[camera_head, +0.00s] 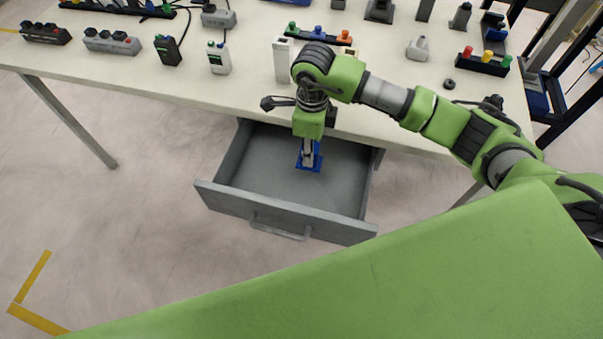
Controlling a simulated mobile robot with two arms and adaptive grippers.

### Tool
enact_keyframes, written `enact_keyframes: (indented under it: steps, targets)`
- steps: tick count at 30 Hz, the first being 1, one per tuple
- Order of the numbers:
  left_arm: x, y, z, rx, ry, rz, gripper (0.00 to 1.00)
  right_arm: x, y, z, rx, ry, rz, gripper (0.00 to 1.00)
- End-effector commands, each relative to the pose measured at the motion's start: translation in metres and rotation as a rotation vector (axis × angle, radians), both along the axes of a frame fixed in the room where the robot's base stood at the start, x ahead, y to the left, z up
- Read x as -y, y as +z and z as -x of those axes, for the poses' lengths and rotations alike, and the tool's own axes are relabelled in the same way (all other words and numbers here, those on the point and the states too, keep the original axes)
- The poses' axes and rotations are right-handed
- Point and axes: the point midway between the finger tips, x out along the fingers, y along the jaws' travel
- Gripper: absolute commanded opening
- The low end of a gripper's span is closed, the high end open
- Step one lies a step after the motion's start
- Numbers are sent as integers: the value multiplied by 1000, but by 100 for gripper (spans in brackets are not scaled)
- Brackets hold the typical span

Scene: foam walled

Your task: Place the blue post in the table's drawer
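The drawer (233,155) is grey and pulled out from under the front edge of the table (150,82). The blue post (309,164) is inside the drawer outline, towards the back, with its flat blue base lowest. It looks upright, but I cannot tell whether the base touches the drawer floor. My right gripper (308,148) points straight down over the post, with its fingers at the post's upper part. My wrist covers the post's top, and whether the fingers are closed on it is not clear. My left gripper is out of view.
The grey drawer front with its handle (281,229) sticks out over open floor. Several small devices stand on the table, including a white block (283,62) and a black tray with coloured pegs (482,61). The drawer's left part is empty.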

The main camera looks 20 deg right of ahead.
Motion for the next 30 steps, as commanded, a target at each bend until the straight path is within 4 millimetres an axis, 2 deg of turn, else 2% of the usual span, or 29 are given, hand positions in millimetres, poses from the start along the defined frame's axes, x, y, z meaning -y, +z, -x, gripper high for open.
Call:
enact_keyframes:
  steps: [9, 17, 22, 30]
  targets:
    - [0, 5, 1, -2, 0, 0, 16, 0, -54, 0, -4, -36, 2, 1]
    - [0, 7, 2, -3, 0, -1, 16, 0, -77, 0, -2, -34, 2, 1]
    - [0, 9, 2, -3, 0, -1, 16, 0, -101, 0, -4, -34, 2, 1]
    - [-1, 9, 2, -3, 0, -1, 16, 0, -105, -1, 1, -32, 3, 1]
